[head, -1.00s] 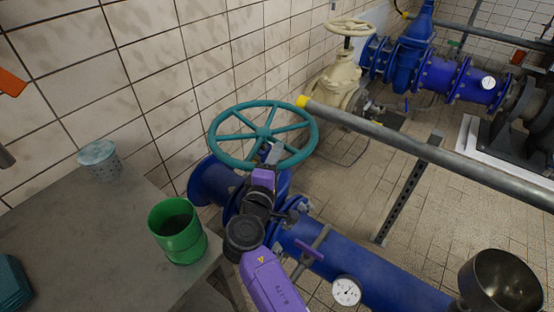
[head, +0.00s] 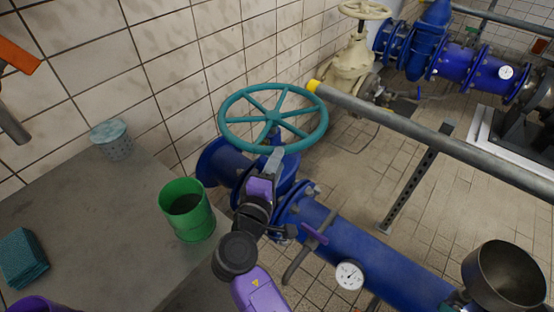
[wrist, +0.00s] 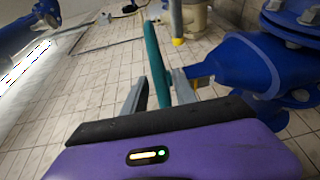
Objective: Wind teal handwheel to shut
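The teal handwheel (head: 232,133) sits on the blue valve (head: 222,160) near the tiled wall, its spokes and hub in clear view. My gripper (head: 275,155) is at the wheel's near rim in the head view and hides a small part of it. In the wrist view the teal rim (wrist: 155,65) passes between the two grey fingers of my gripper (wrist: 158,90). The fingers stand apart, with a gap showing beside the rim. Firm contact with the rim is not visible.
A grey railing pipe (head: 420,133) with a yellow end runs close right of the wheel. A grey table (head: 110,225) at left carries a green cup (head: 187,215), a pale perforated pot (head: 113,140) and teal cloths (head: 22,257). A cream valve (head: 350,68) stands behind.

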